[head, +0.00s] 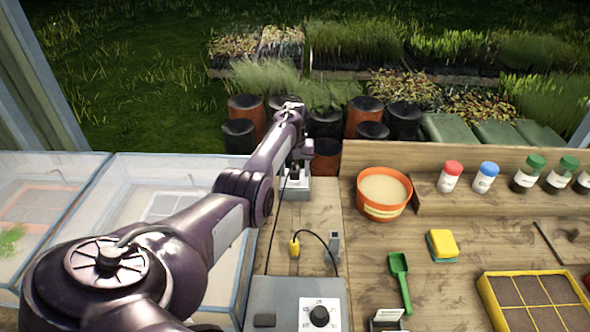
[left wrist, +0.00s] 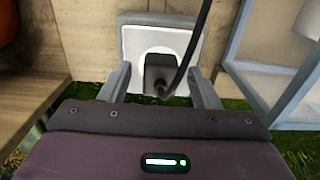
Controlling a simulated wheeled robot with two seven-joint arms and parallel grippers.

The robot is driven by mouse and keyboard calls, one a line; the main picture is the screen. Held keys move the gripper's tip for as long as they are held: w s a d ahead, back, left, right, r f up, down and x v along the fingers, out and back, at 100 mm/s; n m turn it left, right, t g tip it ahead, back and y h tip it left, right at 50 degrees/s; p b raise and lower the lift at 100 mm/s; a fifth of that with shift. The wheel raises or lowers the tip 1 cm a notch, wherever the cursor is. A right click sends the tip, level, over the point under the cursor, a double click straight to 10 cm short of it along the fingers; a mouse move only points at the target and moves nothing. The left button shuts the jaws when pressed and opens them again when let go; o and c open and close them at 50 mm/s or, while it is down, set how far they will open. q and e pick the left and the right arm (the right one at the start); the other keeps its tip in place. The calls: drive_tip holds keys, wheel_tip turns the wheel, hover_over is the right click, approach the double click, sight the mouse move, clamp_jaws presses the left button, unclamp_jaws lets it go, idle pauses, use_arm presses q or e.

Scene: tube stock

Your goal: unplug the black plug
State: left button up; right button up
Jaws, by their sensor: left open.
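A black plug (left wrist: 157,76) sits in the socket block (left wrist: 130,45), which has a white face and a grey rim. A black cord rises from the plug in the left wrist view. My left gripper (left wrist: 161,84) is open, with one finger on each side of the plug and a gap on both sides; I cannot tell the exact depth. In the head view my left gripper (head: 294,160) is over the socket block (head: 297,188) at the table's back edge, largely hiding the plug. My right gripper is not in view.
A yellow plug (head: 294,248) on a black cord lies nearer on the table. A grey box with a dial (head: 272,297) is in front. Clear bins (head: 130,165) stand left; an orange pot (head: 384,208) stands right. A wooden wall (left wrist: 30,70) is beside the gripper.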

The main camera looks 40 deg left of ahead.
sight(295, 169)
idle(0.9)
use_arm(q)
clamp_jaws()
drive_tip(key=shift+r, duration=0.1)
drive_tip(key=shift+r+p, duration=2.95)
drive_tip(key=shift+p, duration=0.15)
